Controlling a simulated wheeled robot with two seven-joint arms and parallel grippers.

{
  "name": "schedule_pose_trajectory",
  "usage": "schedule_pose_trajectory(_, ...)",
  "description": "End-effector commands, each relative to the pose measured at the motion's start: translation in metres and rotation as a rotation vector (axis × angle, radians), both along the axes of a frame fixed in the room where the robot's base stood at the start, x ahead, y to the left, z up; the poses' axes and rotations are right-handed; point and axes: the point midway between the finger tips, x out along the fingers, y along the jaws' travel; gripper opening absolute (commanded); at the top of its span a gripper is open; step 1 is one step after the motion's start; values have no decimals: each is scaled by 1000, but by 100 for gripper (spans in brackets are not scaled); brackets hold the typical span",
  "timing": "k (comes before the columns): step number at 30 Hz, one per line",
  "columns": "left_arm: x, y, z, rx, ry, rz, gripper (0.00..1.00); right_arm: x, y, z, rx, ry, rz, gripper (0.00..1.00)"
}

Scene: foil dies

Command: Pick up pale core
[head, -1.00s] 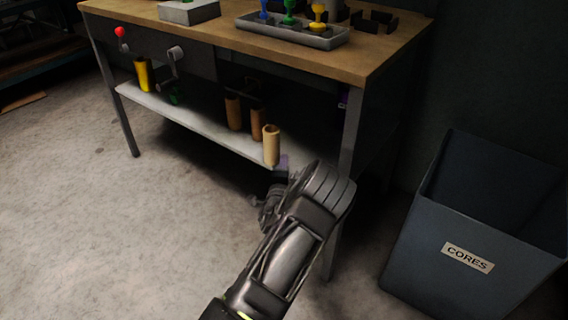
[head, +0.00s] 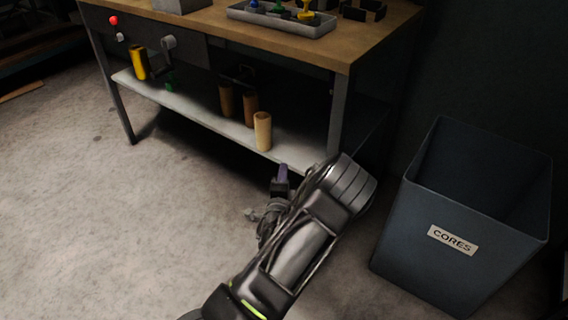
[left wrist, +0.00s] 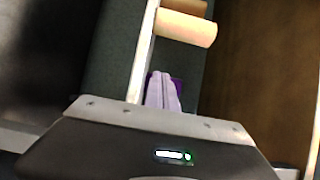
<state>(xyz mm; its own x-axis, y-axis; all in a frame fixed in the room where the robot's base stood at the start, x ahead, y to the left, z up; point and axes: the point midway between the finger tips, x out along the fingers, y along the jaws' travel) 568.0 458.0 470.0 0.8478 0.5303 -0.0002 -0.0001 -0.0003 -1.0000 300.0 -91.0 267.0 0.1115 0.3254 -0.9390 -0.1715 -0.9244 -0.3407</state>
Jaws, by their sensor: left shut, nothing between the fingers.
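The pale core (head: 262,131) is a light tan tube standing upright on the lower shelf near its front edge, at the right end of the row. It also shows in the left wrist view (left wrist: 186,28), beyond my fingertips and lying across the top of the picture. My left gripper (head: 283,170) is just in front of and below the core in the head view, apart from it. Its purple fingers are together and empty, as the left wrist view also shows (left wrist: 163,90). My right gripper is in neither view.
Two brown cores (head: 227,99) stand just left of the pale core on the shelf (head: 190,112). A yellow tube (head: 140,63) stands further left. A table leg (head: 338,115) is close on the right. A grey bin marked CORES (head: 405,222) stands on the floor at right.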

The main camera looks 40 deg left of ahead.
Motion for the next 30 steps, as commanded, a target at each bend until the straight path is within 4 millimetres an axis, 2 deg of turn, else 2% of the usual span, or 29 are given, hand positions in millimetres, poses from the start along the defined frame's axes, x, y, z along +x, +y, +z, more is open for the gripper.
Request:
schedule_pose_trajectory(7,-1,0,0,0,0,0,0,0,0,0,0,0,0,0)
schedule_pose_trajectory(11,-4,6,3,-3,1,14,10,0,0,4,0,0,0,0)
schedule_pose_trajectory(14,-2,24,19,-42,-54,65,18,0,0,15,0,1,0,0)
schedule_pose_trajectory(17,11,47,36,-241,-244,156,26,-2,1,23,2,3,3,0)
schedule_pose_trajectory(21,25,71,53,-594,-578,253,38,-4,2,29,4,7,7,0)
schedule_pose_trajectory(25,37,80,58,-903,-870,297,48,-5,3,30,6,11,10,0)
schedule_pose_trajectory(30,38,83,51,-1119,-1058,314,62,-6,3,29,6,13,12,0)
